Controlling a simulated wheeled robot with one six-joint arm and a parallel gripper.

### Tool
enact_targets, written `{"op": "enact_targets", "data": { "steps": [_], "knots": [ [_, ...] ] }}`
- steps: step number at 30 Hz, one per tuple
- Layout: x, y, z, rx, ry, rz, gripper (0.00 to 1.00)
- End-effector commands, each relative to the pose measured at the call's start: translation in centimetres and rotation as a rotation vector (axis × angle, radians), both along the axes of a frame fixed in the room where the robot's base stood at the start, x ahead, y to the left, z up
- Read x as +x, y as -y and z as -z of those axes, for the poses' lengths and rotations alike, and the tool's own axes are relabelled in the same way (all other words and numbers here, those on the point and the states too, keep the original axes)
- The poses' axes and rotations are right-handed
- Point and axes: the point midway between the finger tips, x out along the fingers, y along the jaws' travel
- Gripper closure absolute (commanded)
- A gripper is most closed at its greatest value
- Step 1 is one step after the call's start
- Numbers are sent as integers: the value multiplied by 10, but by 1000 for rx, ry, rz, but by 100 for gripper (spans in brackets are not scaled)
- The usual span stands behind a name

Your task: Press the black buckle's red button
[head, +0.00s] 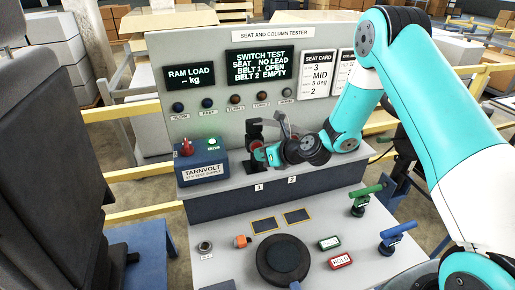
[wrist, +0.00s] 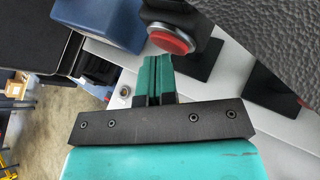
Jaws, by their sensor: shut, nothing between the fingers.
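In the wrist view the black buckle (wrist: 158,12) shows at the top, cut off by the frame edge, with its round red button (wrist: 171,39) facing my gripper. My gripper (wrist: 158,60) has its two teal fingers together and empty. The fingertips are close to the button, just below it in the picture; I cannot tell whether they touch. In the head view my gripper (head: 260,154) is at the ledge near marker 1, beside a black upright part (head: 253,133). The red button is not clear there.
A blue supply box (head: 203,162) with a red knob and green light stands left of my gripper. The screen (head: 260,64) reads belt 1 open, belt 2 empty. A dark grey rough surface (wrist: 270,35) fills the wrist view's upper right. Green (head: 366,199) and blue (head: 398,237) handles stand at right.

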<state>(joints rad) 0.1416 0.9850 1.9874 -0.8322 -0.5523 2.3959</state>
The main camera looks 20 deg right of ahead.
Motion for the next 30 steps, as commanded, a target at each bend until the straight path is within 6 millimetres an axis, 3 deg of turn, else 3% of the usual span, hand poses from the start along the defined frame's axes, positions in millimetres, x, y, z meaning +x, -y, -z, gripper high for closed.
{"op": "enact_targets", "data": {
  "steps": [15, 30],
  "knots": [
    [2, 0, 0, 1, 1, 0, 100],
    [-16, 0, 0, 1, 1, 0, 100]
  ]
}}
